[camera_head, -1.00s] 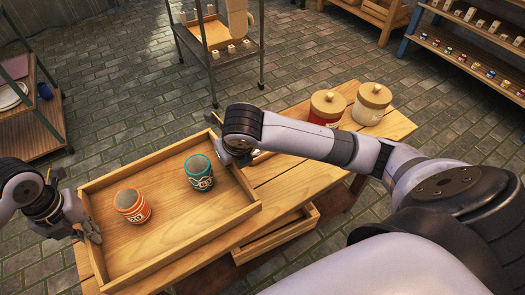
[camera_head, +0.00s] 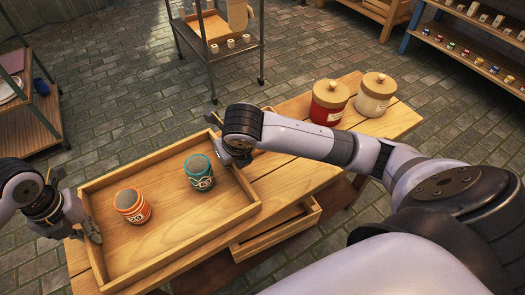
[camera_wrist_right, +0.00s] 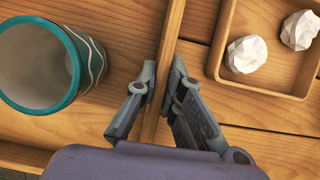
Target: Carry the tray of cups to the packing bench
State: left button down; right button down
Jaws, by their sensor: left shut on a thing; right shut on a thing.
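The wooden tray (camera_head: 180,240) holds an orange cup (camera_head: 131,205) and a teal cup (camera_head: 199,172), both upright and apart. My left gripper (camera_head: 88,228) is shut on the tray's left wall in the head view. My right gripper (camera_head: 236,155) is shut on the tray's right wall, partly hidden by its own arm. In the right wrist view the fingers (camera_wrist_right: 163,74) pinch that wall, with the teal cup (camera_wrist_right: 50,70) inside it. The tray is over a wooden table (camera_head: 300,175); I cannot tell whether they touch.
Red (camera_head: 327,108) and cream (camera_head: 373,101) lidded jars stand on the table's far right. A small tray (camera_wrist_right: 270,88) with white lumps lies just outside the held wall. A wire-legged cart (camera_head: 225,60) stands behind, shelves (camera_head: 30,125) at left. Floor between is clear.

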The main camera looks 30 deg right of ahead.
pick_arm(q)
jog(key=shift+f, duration=0.35)
pick_arm(e)
jog(key=shift+f, duration=0.3)
pick_arm(q)
jog(key=c, duration=1.7)
grip_release()
pick_arm(e)
jog(key=c, duration=1.7)
grip_release()
pick_arm(q)
jog(key=shift+r, duration=0.15)
pick_arm(e)
jog(key=shift+s+r, duration=0.1)
jog(key=shift+r, duration=0.2)
jog(key=v, duration=1.1)
jog(key=shift+s+r, duration=0.15)
jog(key=shift+s, duration=0.05)
pick_arm(q)
notch_tip(320, 180, up, 12)
